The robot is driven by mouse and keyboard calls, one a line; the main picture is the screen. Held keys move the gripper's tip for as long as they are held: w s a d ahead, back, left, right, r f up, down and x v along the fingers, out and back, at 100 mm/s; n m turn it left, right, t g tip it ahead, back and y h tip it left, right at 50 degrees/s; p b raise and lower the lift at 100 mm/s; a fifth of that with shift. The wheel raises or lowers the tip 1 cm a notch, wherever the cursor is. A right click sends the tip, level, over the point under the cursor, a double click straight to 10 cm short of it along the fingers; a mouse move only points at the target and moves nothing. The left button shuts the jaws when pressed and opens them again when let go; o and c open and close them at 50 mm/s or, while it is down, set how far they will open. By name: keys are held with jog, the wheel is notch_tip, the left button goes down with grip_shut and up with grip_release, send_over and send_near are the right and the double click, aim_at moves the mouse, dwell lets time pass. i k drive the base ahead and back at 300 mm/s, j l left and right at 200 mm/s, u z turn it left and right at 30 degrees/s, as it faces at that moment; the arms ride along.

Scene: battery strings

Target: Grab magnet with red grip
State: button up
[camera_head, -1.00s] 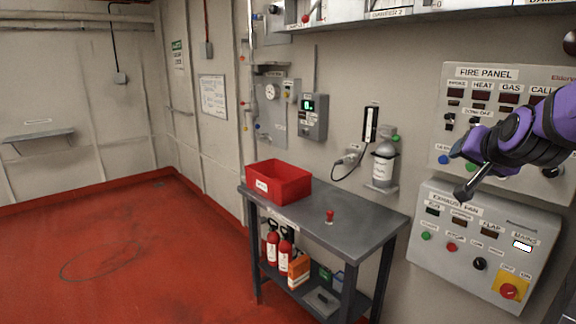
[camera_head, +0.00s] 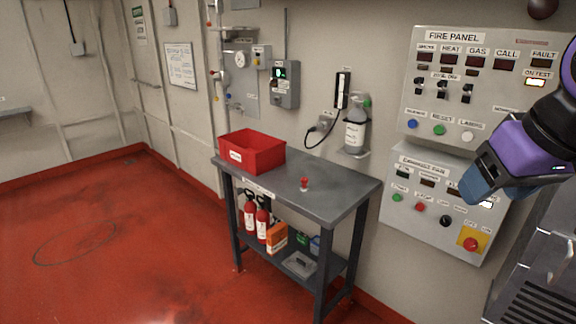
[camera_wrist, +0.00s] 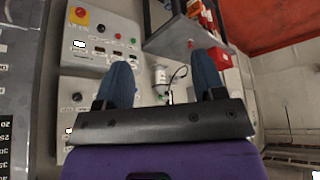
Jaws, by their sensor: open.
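The magnet with the red grip (camera_head: 304,184) stands upright on the grey table (camera_head: 330,190), right of the red bin. It looks small in the head view. My gripper (camera_head: 480,188) is at the right in the head view, in front of the exhaust fan panel, well apart from the magnet. In the wrist view my gripper (camera_wrist: 163,78) has its two blue fingers spread wide with nothing between them.
A red bin (camera_head: 253,152) stands on the table's left end. Fire extinguishers (camera_head: 256,220) and boxes stand on the shelf below. A bottle (camera_head: 355,135) hangs on the wall behind. The fire panel (camera_head: 480,85) and exhaust fan panel (camera_head: 440,200) are at right. The table around the magnet is clear.

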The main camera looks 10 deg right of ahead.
aim_at(304, 181)
jog(key=i, duration=0.55)
jog(key=i+l+u, duration=0.15)
jog(key=i, duration=0.35)
jog(key=i+l, duration=0.1)
jog(key=i, duration=0.45)
jog(key=u, duration=0.05)
